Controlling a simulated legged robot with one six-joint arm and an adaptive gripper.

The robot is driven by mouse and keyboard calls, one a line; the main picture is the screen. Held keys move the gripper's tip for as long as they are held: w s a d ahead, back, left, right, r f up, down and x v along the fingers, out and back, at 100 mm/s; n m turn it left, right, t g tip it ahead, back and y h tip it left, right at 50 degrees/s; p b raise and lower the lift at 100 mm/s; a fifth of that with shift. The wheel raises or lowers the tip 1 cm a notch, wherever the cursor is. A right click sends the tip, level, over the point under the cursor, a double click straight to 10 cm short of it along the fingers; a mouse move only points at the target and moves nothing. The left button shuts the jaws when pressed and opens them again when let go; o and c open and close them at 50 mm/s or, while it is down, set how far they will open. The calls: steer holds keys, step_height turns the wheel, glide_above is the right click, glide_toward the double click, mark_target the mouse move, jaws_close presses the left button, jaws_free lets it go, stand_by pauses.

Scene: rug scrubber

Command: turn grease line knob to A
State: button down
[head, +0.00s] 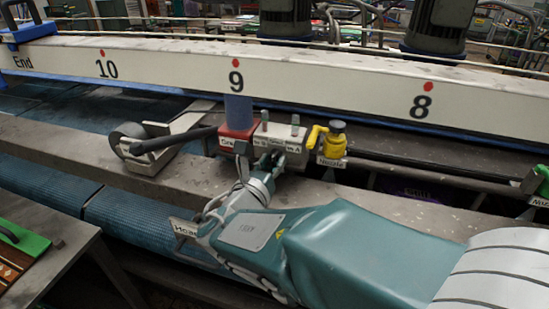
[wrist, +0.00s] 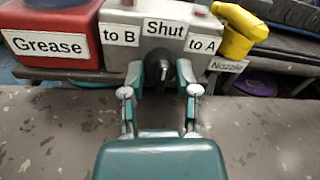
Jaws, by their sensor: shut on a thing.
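The grease line knob (wrist: 184,70) is dark and sits on the front of a grey metal box (wrist: 121,20). The box carries the labels "to B", "Shut" (wrist: 164,29) and "to A" (wrist: 203,40). The knob is between my gripper's fingers, below "Shut", and partly hidden by them; its exact pointing is hard to tell. My gripper (wrist: 165,80) is shut on the knob. In the head view my gripper (head: 268,165) reaches the front of the same box (head: 284,131), and the knob is hidden.
A red block labelled "Grease" (wrist: 50,35) adjoins the box on the left. A yellow nozzle valve (wrist: 236,35) stands close on the right. A worn grey beam (wrist: 45,125) runs below. A white rail numbered 10, 9, 8 (head: 330,80) passes behind.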

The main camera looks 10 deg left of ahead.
steer(key=shift+m, duration=0.3)
steer(key=m, duration=0.5)
steer(key=shift+m, duration=0.3)
steer(key=m+y, duration=0.1)
steer(key=m, duration=0.4)
steer(key=shift+g, duration=0.3)
steer(key=shift+c, duration=1.8)
jaws_free()
steer(key=shift+a, duration=0.1)
